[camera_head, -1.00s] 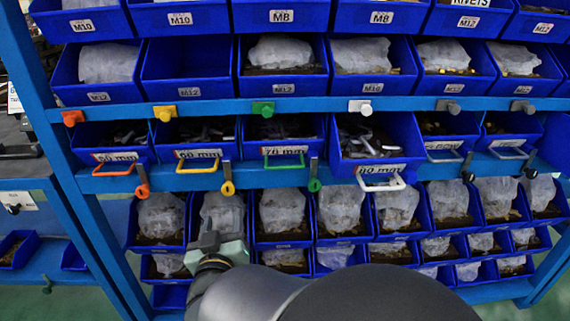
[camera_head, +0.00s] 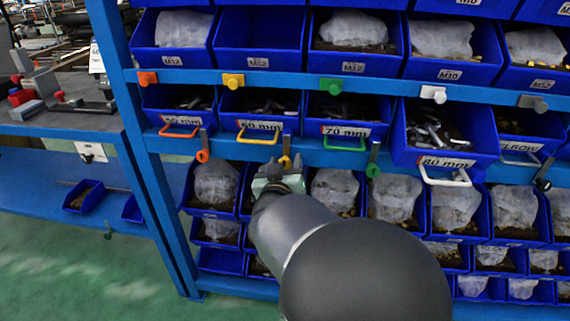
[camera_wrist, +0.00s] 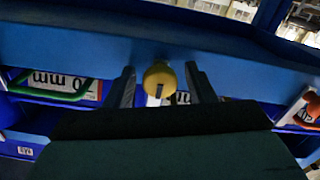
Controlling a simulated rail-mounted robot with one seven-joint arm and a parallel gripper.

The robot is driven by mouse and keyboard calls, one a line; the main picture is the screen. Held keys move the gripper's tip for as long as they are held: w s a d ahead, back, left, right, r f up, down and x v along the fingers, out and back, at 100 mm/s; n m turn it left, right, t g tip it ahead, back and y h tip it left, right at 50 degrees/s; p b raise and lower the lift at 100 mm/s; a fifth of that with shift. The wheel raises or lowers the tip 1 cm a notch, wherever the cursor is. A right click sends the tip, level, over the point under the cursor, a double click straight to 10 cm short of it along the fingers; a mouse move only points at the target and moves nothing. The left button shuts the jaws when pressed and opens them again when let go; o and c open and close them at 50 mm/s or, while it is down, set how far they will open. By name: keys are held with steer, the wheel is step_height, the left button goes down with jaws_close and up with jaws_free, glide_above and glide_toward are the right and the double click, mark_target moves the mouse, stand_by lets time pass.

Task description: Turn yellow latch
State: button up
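The yellow latch (camera_head: 286,161) hangs from the blue rail, just right of the yellow drawer handle (camera_head: 258,133). In the wrist view its round yellow knob (camera_wrist: 159,76) is in the middle, with a dark slot at its lower edge. My gripper (camera_head: 279,180) is right at the latch and covers its lower part in the head view. In the wrist view the fingers of my gripper (camera_wrist: 160,73) stand open on either side of the knob, with gaps visible; I see no clear contact.
An orange latch (camera_head: 203,155) hangs to the left and a green latch (camera_head: 373,170) to the right. The white-handled 80 mm drawer (camera_head: 446,160) sticks out further right. Bins with bagged parts (camera_head: 333,190) sit close below the rail.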

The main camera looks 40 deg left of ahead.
steer(key=c, duration=0.8)
steer(key=shift+f+m+b, duration=0.15)
steer(key=shift+m+b, duration=0.35)
steer(key=shift+b, duration=0.1)
steer(key=o, duration=1)
steer(key=shift+s, duration=0.1)
steer(key=p+v, duration=0.2)
steer(key=v, duration=1.5)
steer(key=shift+d, duration=0.2)
